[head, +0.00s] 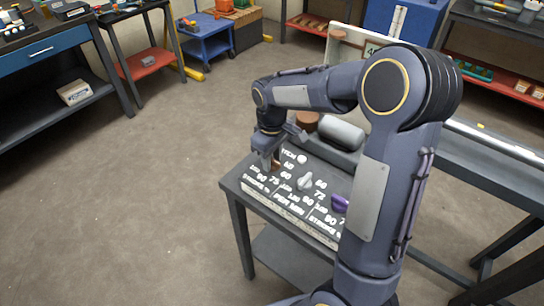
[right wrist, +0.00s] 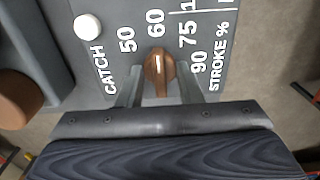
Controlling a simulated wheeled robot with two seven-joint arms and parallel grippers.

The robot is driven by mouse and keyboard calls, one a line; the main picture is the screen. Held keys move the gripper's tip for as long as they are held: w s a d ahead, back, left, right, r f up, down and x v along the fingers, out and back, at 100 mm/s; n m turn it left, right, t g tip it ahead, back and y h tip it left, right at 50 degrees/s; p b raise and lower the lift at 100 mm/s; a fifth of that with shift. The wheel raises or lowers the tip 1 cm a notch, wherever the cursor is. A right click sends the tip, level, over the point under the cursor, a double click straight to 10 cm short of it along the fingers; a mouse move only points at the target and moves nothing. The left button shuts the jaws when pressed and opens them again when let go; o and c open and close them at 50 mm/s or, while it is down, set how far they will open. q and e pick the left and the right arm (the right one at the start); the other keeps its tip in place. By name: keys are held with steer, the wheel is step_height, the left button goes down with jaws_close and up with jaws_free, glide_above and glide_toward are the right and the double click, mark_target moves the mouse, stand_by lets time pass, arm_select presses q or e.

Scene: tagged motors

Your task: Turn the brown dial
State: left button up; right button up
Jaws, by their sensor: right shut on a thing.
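The brown dial (right wrist: 157,68) sits on a grey panel (right wrist: 213,50) with white number labels, and shows in the right wrist view between my gripper fingers. Its ridge points roughly up toward the "60". In the head view only a bit of the dial (head: 276,165) shows beside my fingers. My right gripper (head: 269,158) reaches down to the left end of the panel. In the right wrist view its two fingers stand on either side of the dial, shut on it. My left gripper is not in view.
A white dial (head: 305,181) and a purple dial (head: 340,203) stand to the right on the same panel. A white button (right wrist: 87,27) is beside the "CATCH" label. A grey cylinder (head: 342,132) and a brown cylinder (head: 306,119) are behind. Open floor lies to the left.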

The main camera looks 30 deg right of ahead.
mark_target(272, 159)
steer(key=shift+m, duration=0.3)
steer(key=shift+c, duration=0.4)
steer(key=m, duration=0.4)
steer(key=shift+m+p, duration=0.4)
steer(key=shift+m, duration=1.9)
steer(key=o, duration=1)
steer(key=shift+c, duration=0.2)
step_height(272, 159, up, 8)
steer(key=shift+f, duration=0.1)
